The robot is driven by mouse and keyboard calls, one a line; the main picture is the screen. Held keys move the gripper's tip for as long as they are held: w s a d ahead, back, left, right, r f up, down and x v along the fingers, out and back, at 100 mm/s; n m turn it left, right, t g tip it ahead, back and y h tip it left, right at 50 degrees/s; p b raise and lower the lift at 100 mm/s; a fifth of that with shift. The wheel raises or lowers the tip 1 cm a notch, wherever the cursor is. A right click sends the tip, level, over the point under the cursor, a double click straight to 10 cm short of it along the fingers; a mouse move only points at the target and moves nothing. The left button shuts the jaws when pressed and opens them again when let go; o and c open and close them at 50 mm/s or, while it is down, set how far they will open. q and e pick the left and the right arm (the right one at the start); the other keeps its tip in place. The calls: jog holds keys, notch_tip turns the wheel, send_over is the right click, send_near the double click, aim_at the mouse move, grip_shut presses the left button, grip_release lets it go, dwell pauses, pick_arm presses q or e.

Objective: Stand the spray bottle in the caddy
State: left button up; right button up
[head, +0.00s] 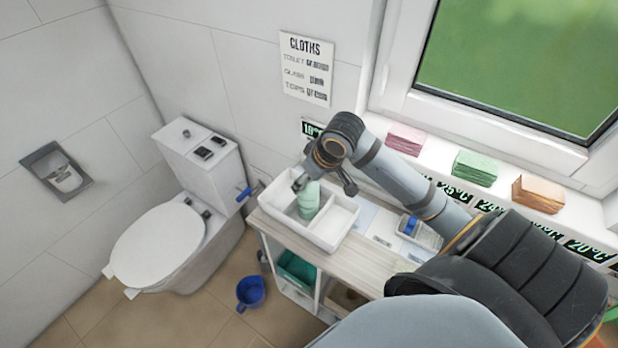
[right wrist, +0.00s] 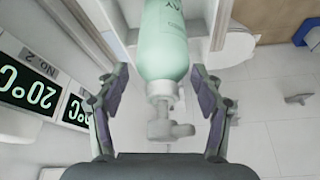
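The pale green spray bottle (head: 308,203) stands roughly upright inside the white caddy (head: 329,246) on the cart's top. It is near the middle of the caddy, with its lower end hidden behind the caddy's dividers. My right gripper (head: 324,184) is over the caddy at the bottle's top. In the right wrist view the bottle (right wrist: 165,45) and its pale spray head lie between the fingers of my right gripper (right wrist: 160,80). The fingers are spread, with a gap visible beside the bottle. My left gripper is not in view.
The wooden cart top (head: 365,262) is partly bare right of the caddy. A blue-handled brush (head: 410,227) lies near the wall. Pink, green (head: 475,168) and orange cloth stacks sit on the sill. A toilet (head: 160,245) stands left; a blue bucket (head: 251,292) is on the floor.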

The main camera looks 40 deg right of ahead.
jog(key=shift+r, duration=0.45)
jog(key=p+v, duration=0.2)
jog(key=v, duration=0.4)
jog(key=shift+s, duration=0.1)
pick_arm(q)
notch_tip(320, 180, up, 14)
jog(key=p, duration=1.2)
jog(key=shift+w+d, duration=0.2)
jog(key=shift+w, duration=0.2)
pick_arm(e)
jog(key=v, duration=0.5)
jog(key=shift+s+r, duration=0.1)
jog(key=shift+r, duration=0.15)
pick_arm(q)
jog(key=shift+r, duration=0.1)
pick_arm(e)
jog(key=shift+a, duration=0.1)
